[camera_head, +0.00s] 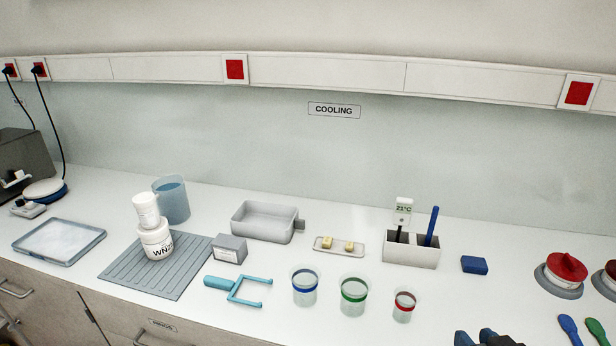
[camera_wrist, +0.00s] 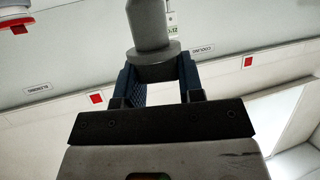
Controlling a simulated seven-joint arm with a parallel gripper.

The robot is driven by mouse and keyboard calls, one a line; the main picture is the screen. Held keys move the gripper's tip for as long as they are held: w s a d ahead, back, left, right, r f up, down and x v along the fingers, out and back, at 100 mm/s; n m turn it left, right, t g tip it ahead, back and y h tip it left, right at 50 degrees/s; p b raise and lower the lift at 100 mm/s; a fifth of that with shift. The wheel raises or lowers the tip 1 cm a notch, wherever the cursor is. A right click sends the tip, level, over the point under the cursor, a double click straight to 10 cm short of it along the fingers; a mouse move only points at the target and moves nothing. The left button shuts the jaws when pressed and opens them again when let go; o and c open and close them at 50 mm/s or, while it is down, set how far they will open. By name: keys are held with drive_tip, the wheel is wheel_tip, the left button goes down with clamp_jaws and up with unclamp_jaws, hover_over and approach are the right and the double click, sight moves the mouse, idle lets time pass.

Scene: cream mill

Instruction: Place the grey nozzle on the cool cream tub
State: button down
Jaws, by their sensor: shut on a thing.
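The grey nozzle (camera_wrist: 150,28) is held between the dark blue fingers of my gripper (camera_wrist: 158,72) in the wrist view. Its wide collar sits at the fingertips and its narrower barrel points away from them. In the head view only the dark blue tips of my gripper (camera_head: 483,338) show at the bottom edge, right of centre; the nozzle cannot be made out there. A white tub (camera_head: 155,246) with a dark label starting "WN" stands on a grey ribbed mat at the left, far from my gripper. A smaller white container (camera_head: 146,210) shows directly above or behind it.
A blue block (camera_head: 474,265) lies behind my gripper.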

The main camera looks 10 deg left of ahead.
drive_tip(key=w+a+r+n+g+y, duration=0.3)
drive_tip(key=w+a+r+n, duration=0.15)
drive_tip(key=a, duration=0.45)
drive_tip(key=w+a+r+n+g+y, duration=0.25)
drive_tip(key=w+a+r, duration=0.35)
drive_tip(key=a, duration=0.4)
drive_tip(key=w+a+r+n+g+y, duration=0.2)
drive_tip(key=w+a+r+n+y, duration=0.25)
drive_tip(key=a, duration=0.45)
drive_tip(key=s+a+n+g, duration=0.1)
drive_tip(key=a+n+g, duration=0.1)
drive_tip(key=a, duration=1)
drive_tip(key=s+a+r+n+g, duration=0.1)
drive_tip(key=a+n+g, duration=0.2)
drive_tip(key=a, duration=0.9)
drive_tip(key=s+a+n+g, duration=0.1)
drive_tip(key=a+n+g, duration=0.2)
drive_tip(key=a, duration=0.9)
drive_tip(key=g, duration=0.3)
drive_tip(key=shift+s+a+r+h, duration=0.15)
drive_tip(key=shift+s+h, duration=0.25)
drive_tip(key=w+a+f, duration=0.1)
drive_tip(key=w+a, duration=0.8)
drive_tip(key=a, duration=0.4)
drive_tip(key=shift+f, duration=0.25)
drive_tip(key=shift+w+f, duration=0.1)
drive_tip(key=shift+f, duration=1.65)
